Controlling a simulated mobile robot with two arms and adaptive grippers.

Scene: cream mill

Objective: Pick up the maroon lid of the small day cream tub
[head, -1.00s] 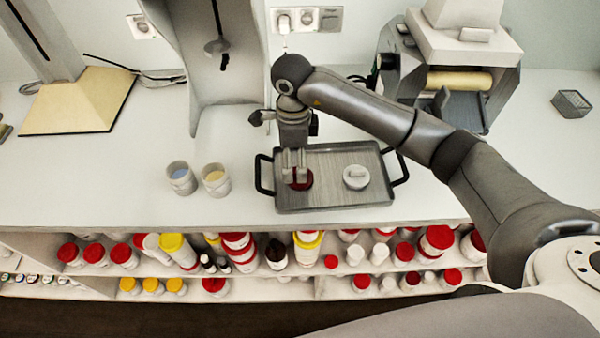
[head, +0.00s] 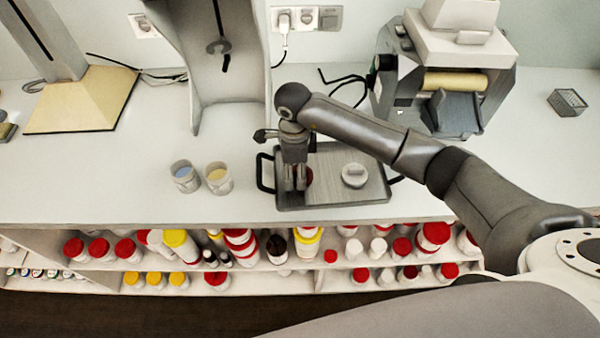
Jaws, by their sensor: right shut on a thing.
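The maroon lid (head: 309,177) is at the left part of a grey tray (head: 334,199), partly hidden behind the fingers of my right gripper (head: 295,184). My right gripper points down and is shut on the lid; I cannot tell whether the lid is clear of the tray. A white lid with a knob (head: 354,175) lies on the tray to the right. Two open tubs stand left of the tray, one with blue contents (head: 185,178) and one with yellowish contents (head: 218,180). My left gripper is not in view.
A grey upright stand (head: 215,85) rises behind the tubs. A machine with a roller (head: 450,85) stands at the back right. Shelves below the counter hold several red- and yellow-lidded jars.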

